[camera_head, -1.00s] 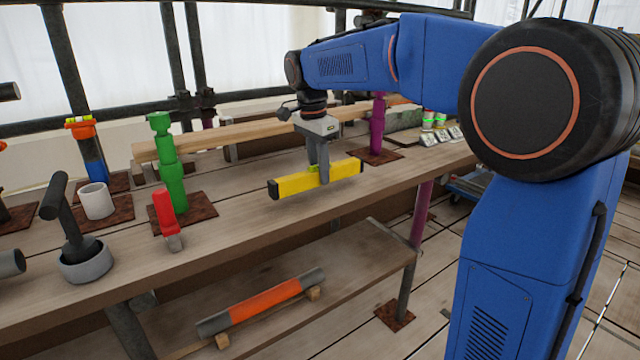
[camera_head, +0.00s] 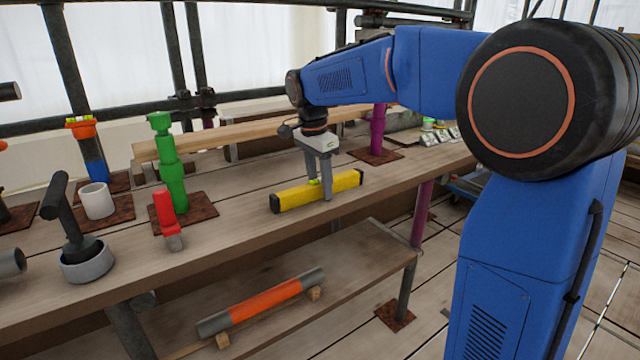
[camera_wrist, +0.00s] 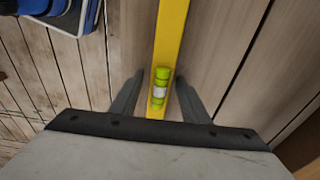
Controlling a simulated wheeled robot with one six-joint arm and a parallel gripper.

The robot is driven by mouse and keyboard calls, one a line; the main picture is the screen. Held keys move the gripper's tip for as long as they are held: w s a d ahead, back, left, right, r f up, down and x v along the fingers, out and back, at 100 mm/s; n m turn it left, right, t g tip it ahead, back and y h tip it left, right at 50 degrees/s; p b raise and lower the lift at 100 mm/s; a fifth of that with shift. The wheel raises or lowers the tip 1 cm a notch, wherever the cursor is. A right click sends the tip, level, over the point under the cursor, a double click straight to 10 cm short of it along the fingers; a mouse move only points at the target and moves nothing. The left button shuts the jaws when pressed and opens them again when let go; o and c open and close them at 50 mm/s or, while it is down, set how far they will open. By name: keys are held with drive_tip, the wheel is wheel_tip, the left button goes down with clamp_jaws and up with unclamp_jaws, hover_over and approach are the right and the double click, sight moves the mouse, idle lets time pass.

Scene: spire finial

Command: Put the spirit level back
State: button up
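The yellow spirit level (camera_head: 296,196) with black end caps lies on the wooden bench top, near its front edge. Its green vial shows in the wrist view, where the yellow bar (camera_wrist: 170,35) runs up between the fingers. My gripper (camera_head: 322,190) is straight above the level, with its fingers spread on either side of the bar. In the wrist view my gripper (camera_wrist: 160,92) shows a gap between each finger and the level, so it is open around it.
A red-handled tool (camera_head: 166,212) and a green post (camera_head: 168,165) stand to the left on the bench (camera_head: 240,222). A purple post (camera_head: 377,135) stands behind to the right. An orange and grey tube (camera_head: 265,302) lies on the lower shelf.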

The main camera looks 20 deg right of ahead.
sight(316, 184)
drive_tip(key=shift+r, duration=0.1)
wheel_tip(316, 184, up, 12)
drive_tip(key=a, duration=0.1)
drive_tip(key=s+d+f+n+t+y, duration=0.1)
drive_tip(key=s+d+f+n, duration=0.25)
drive_tip(key=s, duration=0.55)
drive_tip(key=s+d+f+n+t, duration=0.15)
drive_tip(key=s+f+n, duration=0.25)
drive_tip(key=s, duration=0.5)
drive_tip(key=s+d+f+n+t, duration=0.2)
drive_tip(key=s+f+n, duration=0.5)
drive_tip(key=s+f, duration=0.7)
drive_tip(key=shift+s+d+f, duration=0.3)
drive_tip(key=shift+s+d, duration=0.2)
drive_tip(key=shift+s, duration=0.2)
